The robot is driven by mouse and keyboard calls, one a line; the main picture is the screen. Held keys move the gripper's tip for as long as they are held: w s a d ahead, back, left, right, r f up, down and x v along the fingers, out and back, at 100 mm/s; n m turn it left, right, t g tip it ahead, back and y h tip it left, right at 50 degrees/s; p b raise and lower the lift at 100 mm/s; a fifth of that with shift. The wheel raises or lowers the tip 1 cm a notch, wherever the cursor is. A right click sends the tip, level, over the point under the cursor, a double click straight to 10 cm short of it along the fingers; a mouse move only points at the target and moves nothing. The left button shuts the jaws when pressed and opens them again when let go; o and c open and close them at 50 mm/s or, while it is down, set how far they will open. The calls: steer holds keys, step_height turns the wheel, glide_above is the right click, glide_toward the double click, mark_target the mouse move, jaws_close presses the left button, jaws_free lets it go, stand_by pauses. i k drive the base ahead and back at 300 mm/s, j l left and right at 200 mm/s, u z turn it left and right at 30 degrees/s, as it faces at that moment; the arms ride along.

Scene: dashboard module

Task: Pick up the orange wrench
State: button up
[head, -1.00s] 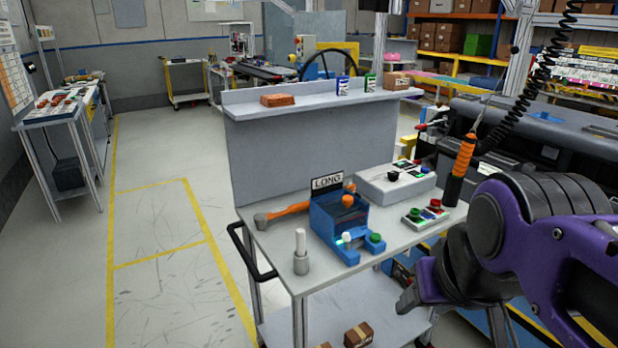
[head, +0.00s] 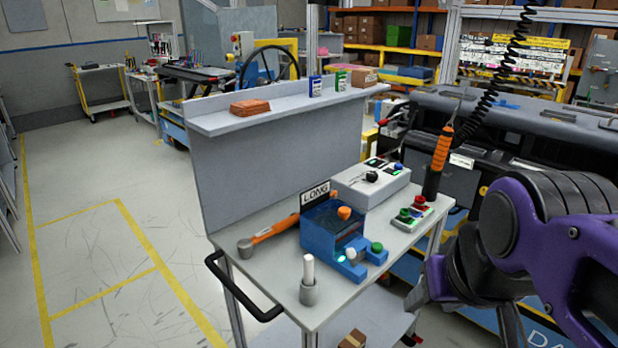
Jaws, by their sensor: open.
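The orange tool, which I take for the wrench (head: 275,228), lies on the grey top of the cart (head: 268,278), left of the blue bin. It has an orange handle and a rounded grey-brown end at the left. Its right end is partly hidden behind the blue bin (head: 322,238) with the "LONG" sign. My gripper (head: 462,312) is at the lower right of the head view, in front of the cart's right side. Its dark fingers are spread and hold nothing visible. It is well apart from the orange tool.
A grey holder with a white stick (head: 309,285) stands near the cart's front edge. A grey box (head: 370,188) and a small button panel (head: 411,218) sit to the right. A black handle (head: 240,295) juts out left. Clear floor (head: 100,240) lies left.

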mark_target(245, 246)
steer(key=j+z, duration=0.45)
steer(key=j, duration=0.3)
steer(key=j+z, duration=0.45)
steer(key=j, duration=0.35)
steer(key=j+z, duration=0.45)
steer(key=j, duration=1.6)
steer(key=k+j, duration=0.4)
steer(key=i+z, duration=0.25)
steer(key=j+u, duration=0.15)
